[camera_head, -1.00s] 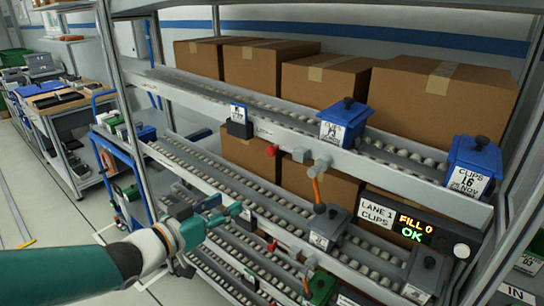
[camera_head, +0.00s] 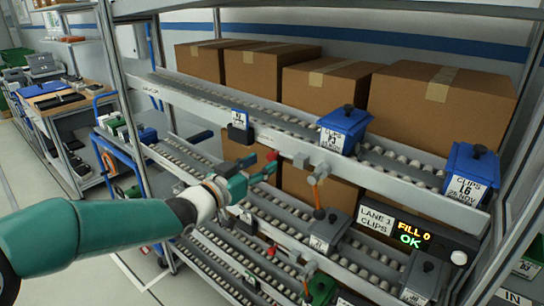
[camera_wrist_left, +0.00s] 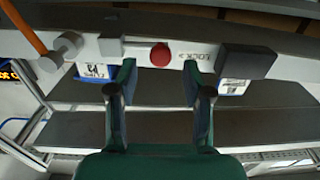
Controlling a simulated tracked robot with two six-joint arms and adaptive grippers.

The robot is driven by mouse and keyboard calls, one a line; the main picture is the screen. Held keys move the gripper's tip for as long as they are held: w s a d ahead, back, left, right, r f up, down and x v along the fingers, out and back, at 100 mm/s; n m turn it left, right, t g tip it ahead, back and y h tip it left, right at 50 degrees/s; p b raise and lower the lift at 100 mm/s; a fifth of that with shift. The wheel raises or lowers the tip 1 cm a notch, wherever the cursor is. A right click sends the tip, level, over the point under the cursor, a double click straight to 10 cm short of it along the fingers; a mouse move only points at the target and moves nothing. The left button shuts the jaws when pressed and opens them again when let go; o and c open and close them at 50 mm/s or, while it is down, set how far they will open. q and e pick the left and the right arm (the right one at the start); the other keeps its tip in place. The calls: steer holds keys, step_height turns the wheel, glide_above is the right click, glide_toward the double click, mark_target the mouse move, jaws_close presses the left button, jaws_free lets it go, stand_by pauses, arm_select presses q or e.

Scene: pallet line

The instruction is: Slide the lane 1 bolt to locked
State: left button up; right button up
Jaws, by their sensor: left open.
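A red round knob (camera_head: 271,155), which I take for the lane 1 bolt's knob, sits on the front rail (camera_head: 285,148) of the upper roller lane. My left gripper (camera_head: 264,168) is open and empty, close in front of this knob. In the wrist view its fingertips (camera_wrist_left: 160,78) stand on either side of the knob's line, apart from it. My right gripper is not in view.
A grey block (camera_head: 300,160) and a grey knob with an orange handle (camera_head: 319,190) sit right of the red knob. A dark block (camera_head: 238,134) is on the rail to its left. Blue clip bins (camera_head: 343,130) stand on the lane. The lit sign (camera_head: 410,232) reads FILL 0 OK.

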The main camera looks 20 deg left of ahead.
mark_target(270, 158)
arm_select(q)
steer(key=shift+p+x, duration=0.3)
steer(key=shift+x, duration=1.3)
jaws_close()
